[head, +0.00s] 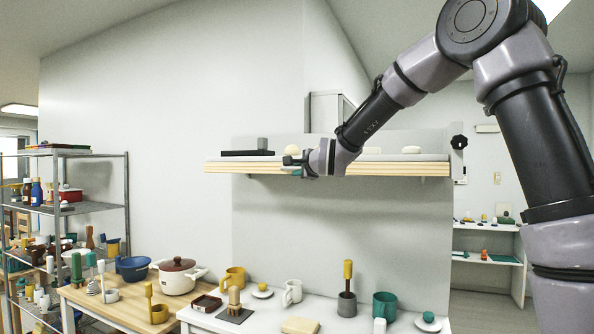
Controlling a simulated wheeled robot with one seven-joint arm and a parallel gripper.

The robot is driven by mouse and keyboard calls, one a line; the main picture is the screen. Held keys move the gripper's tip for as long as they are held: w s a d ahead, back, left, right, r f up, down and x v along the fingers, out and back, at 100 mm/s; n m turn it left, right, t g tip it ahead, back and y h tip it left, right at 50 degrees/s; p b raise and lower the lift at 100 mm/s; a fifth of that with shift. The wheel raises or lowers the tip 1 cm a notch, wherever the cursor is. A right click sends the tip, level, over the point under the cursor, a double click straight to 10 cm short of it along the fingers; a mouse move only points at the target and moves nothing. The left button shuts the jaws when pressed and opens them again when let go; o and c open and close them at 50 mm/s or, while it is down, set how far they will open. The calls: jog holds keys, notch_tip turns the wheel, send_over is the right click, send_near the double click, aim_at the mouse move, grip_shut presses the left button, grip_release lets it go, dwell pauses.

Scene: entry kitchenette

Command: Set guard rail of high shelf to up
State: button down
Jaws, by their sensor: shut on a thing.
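The high shelf (430,157) is fixed to the wall in the middle of the head view. Its guard rail (398,170) seems to be the pale wooden strip along the front edge. It lies low, level with the shelf edge, and does not stand above the board. My gripper (292,164) reaches in from the right and is at the front edge, left of the middle. It is shut on the guard rail, though the fingers are small and the contact is partly hidden by the wrist.
On the shelf are a dark block (247,153) and a round pale thing (412,150). A metal rack (127,190) stands at left. The air between shelf and counter is clear.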

notch_tip(320, 180, up, 8)
jog(key=shift+r, duration=0.1)
dwell(0.4)
jog(key=c, duration=0.8)
grip_release()
jog(key=shift+d, duration=0.1)
jog(key=shift+o, duration=0.2)
jog(key=shift+s, duration=0.1)
jog(key=v, duration=1)
jog(key=shift+s, duration=0.3)
jog(key=shift+d, duration=0.2)
